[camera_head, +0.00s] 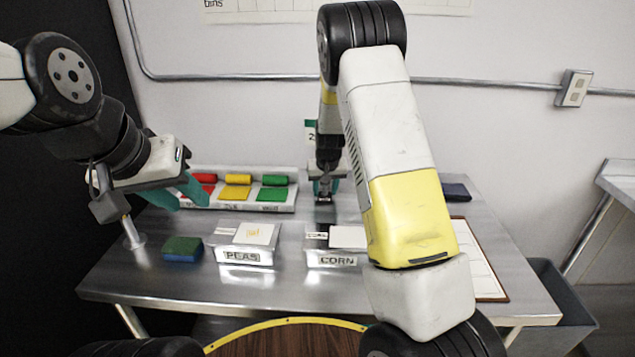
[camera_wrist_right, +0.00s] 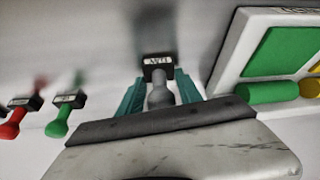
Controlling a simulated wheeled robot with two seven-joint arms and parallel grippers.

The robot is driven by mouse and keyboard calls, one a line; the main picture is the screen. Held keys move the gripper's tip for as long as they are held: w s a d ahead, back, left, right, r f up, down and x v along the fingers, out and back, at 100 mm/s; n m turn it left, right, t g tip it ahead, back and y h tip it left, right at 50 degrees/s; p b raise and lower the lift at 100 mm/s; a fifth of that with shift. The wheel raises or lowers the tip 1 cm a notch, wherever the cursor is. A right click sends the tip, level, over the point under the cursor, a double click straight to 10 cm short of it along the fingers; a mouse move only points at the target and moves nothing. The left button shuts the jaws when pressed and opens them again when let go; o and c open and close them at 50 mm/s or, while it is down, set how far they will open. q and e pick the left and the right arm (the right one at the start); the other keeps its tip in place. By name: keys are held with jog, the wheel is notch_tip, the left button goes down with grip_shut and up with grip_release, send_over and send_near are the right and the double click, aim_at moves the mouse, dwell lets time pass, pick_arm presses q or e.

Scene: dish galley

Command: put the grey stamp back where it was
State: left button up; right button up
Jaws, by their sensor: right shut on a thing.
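My right gripper (camera_head: 326,186) is at the back of the metal table, right of the ink-pad tray. In the right wrist view its teal fingers (camera_wrist_right: 160,92) are shut on the grey stamp (camera_wrist_right: 160,97), which has a grey handle and a black, labelled base. The stamp's base (camera_head: 323,198) shows small in the head view; I cannot tell whether it touches the table. A red stamp (camera_wrist_right: 14,120) and a green stamp (camera_wrist_right: 66,116) stand beside it in the wrist view; my right arm hides that area in the head view. My left gripper (camera_head: 178,190) is open and empty above the table's left side.
The tray (camera_head: 240,207) holds red, yellow and green pads with rollers. The PEAS box (camera_head: 243,256), CORN box (camera_head: 333,260) and a green-blue sponge (camera_head: 182,249) are nearer the front. A clipboard (camera_head: 488,280) and dark pad (camera_head: 456,191) lie right. A grey bin (camera_head: 560,295) stands beside the table.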

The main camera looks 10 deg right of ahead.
jog(key=shift+f, duration=0.25)
jog(key=o, duration=1)
jog(key=shift+o, duration=0.2)
jog(key=s+r+y, duration=0.1)
jog(key=s+r, duration=0.5)
jog(key=r, duration=0.3)
jog(key=s+r+y, duration=0.1)
jog(key=s+r, duration=0.6)
jog(key=r, duration=0.2)
jog(key=s+r+t, duration=0.1)
jog(key=s+r, duration=0.3)
jog(key=s, duration=0.8)
jog(key=s+r, duration=0.3)
jog(key=s, duration=0.9)
jog(key=shift+s+r+n+t, duration=0.2)
jog(key=shift+r+n+t, duration=0.15)
jog(key=shift+n+t, duration=0.05)
